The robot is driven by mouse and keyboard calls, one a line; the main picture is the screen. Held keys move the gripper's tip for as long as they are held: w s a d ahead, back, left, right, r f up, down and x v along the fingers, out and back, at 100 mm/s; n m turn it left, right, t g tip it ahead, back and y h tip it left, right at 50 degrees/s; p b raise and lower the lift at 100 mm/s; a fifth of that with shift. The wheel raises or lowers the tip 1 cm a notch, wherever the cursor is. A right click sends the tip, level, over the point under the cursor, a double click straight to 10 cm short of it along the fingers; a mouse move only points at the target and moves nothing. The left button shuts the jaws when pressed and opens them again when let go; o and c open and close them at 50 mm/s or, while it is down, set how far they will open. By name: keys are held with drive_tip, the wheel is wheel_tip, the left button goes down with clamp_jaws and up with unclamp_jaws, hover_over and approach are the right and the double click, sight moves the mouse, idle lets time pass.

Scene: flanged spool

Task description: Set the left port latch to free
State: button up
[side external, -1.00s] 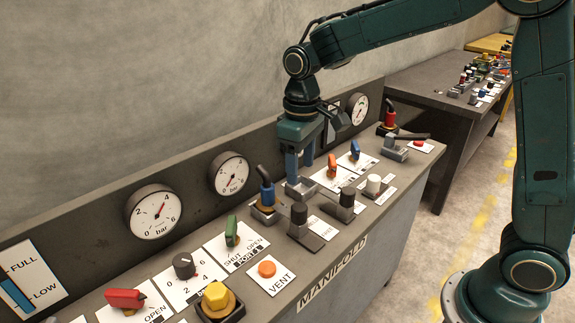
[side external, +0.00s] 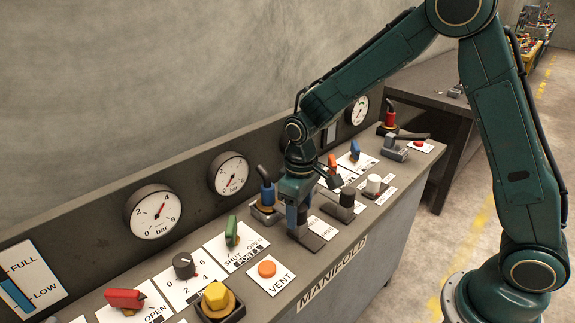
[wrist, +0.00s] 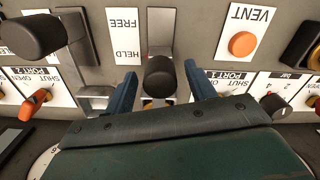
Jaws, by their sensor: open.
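The left port latch is a dark upright knob (wrist: 159,82) on a grey slotted plate (side external: 313,242). In the wrist view the knob stands at the lower end of the plate, beside the word HELD on its label (wrist: 126,36); FREE is by the other end. My gripper (side external: 297,224) is low over this latch and open. In the wrist view its two blue fingers stand on either side of the knob, with a small gap on each side. In the side view the fingers mostly hide the knob.
A second dark-knobbed latch (side external: 347,197) stands close to the right in the side view. A blue-handled valve (side external: 266,191) is just behind my gripper. The orange VENT button (side external: 267,269) is at the front left, with bare panel around it.

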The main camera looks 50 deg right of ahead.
drive_tip(key=shift+f, duration=0.1)
drive_tip(key=shift+c, duration=0.4)
clamp_jaws()
drive_tip(key=shift+s, duration=2.5)
drive_tip(key=shift+o, duration=0.4)
unclamp_jaws()
drive_tip(key=shift+r, duration=0.2)
wheel_tip(320, 180, up, 14)
drive_tip(key=shift+f, duration=0.25)
drive_tip(key=shift+s+r, duration=0.1)
